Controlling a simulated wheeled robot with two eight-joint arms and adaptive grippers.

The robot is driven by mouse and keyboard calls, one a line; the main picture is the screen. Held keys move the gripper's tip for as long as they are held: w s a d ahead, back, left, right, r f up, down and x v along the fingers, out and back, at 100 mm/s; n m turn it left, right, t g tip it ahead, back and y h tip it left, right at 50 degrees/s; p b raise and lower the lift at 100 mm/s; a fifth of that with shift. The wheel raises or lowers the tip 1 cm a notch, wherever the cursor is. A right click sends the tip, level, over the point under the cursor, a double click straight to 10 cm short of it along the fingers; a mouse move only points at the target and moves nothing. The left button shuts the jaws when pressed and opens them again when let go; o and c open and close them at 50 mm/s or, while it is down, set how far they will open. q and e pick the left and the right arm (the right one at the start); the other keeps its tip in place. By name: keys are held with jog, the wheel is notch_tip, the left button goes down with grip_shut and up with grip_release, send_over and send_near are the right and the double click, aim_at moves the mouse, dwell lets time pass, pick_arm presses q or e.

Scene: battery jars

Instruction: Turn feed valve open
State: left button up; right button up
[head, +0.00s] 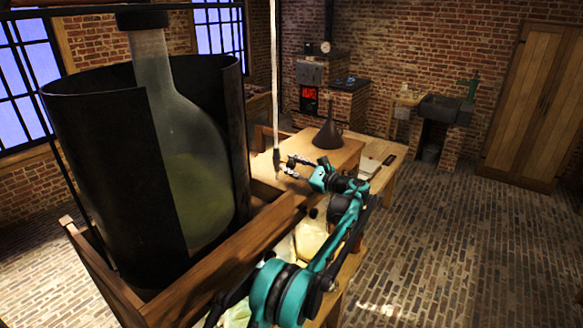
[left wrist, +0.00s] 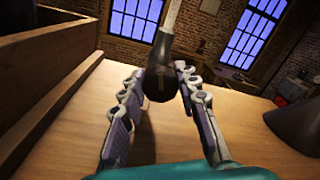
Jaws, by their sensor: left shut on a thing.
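A pale tube (head: 275,70) hangs down and ends in a dark fitting (head: 277,160), which looks like the feed valve. In the left wrist view the dark rounded fitting (left wrist: 160,78) is between the finger pads, with the pale tube (left wrist: 174,14) above it. My left gripper (head: 286,164) is shut on this fitting, above the wooden table. It also shows in the left wrist view (left wrist: 158,72). The valve's handle position cannot be made out. My right gripper is not in view.
A large glass jar (head: 190,140) stands inside a dark cylinder (head: 105,170) in a wooden frame at the left. A dark funnel (head: 328,134) stands on the wooden table (head: 345,155) behind my gripper. A stove (head: 322,85) and sink (head: 446,109) are along the back wall. Brick floor is clear at right.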

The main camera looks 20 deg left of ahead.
pick_arm(q)
jog(key=n, duration=0.3)
jog(key=shift+n+y+b, duration=0.3)
jog(key=shift+n, duration=0.1)
jog(key=n, duration=0.3)
jog(key=shift+n, duration=0.4)
jog(key=n, duration=0.3)
jog(key=shift+n+g, duration=0.3)
jog(key=shift+n, duration=1.7)
jog(key=o, duration=1.2)
jog(key=shift+c, duration=0.2)
